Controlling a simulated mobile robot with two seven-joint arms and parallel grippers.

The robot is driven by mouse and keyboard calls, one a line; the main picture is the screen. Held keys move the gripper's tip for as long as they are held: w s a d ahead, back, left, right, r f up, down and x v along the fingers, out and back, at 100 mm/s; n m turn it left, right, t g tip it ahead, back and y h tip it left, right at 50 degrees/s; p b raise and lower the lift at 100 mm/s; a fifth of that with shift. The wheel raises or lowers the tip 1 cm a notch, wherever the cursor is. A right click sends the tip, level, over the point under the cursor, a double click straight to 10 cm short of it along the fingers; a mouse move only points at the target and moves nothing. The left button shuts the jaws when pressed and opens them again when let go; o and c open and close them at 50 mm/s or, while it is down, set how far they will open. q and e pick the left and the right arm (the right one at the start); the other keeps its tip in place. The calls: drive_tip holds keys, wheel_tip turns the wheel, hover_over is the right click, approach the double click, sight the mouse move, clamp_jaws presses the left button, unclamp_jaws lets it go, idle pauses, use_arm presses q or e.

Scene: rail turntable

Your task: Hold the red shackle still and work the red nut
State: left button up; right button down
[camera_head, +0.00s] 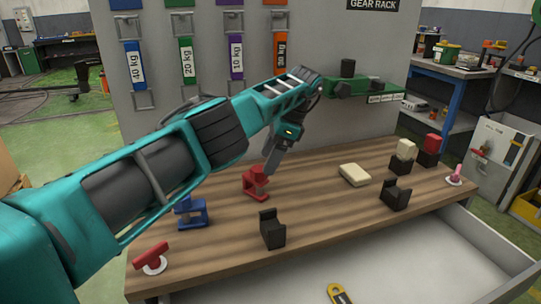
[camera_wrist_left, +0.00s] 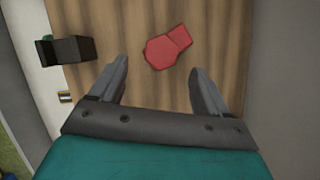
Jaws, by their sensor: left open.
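The red shackle (camera_head: 255,184) stands on the wooden table, left of its middle. In the left wrist view it appears as a red shape (camera_wrist_left: 167,47) ahead of the fingers. I cannot clearly tell the red nut apart from the shackle. My left gripper (camera_head: 271,170) reaches down just above and beside the shackle and partly overlaps it in the head view. In the left wrist view its two fingers (camera_wrist_left: 160,74) are spread, with nothing between them. My right gripper is not in view.
A blue shackle (camera_head: 190,214) and a red T-shaped piece (camera_head: 151,256) stand at the left. Black brackets (camera_head: 272,229) (camera_head: 396,195), a cream block (camera_head: 354,175) and a red-topped black block (camera_head: 428,157) are also on the table (camera_head: 330,215). An open drawer (camera_head: 410,262) lies in front.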

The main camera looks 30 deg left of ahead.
use_arm(q)
drive_tip(key=shift+r+p, duration=0.3)
drive_tip(key=shift+r, duration=0.4)
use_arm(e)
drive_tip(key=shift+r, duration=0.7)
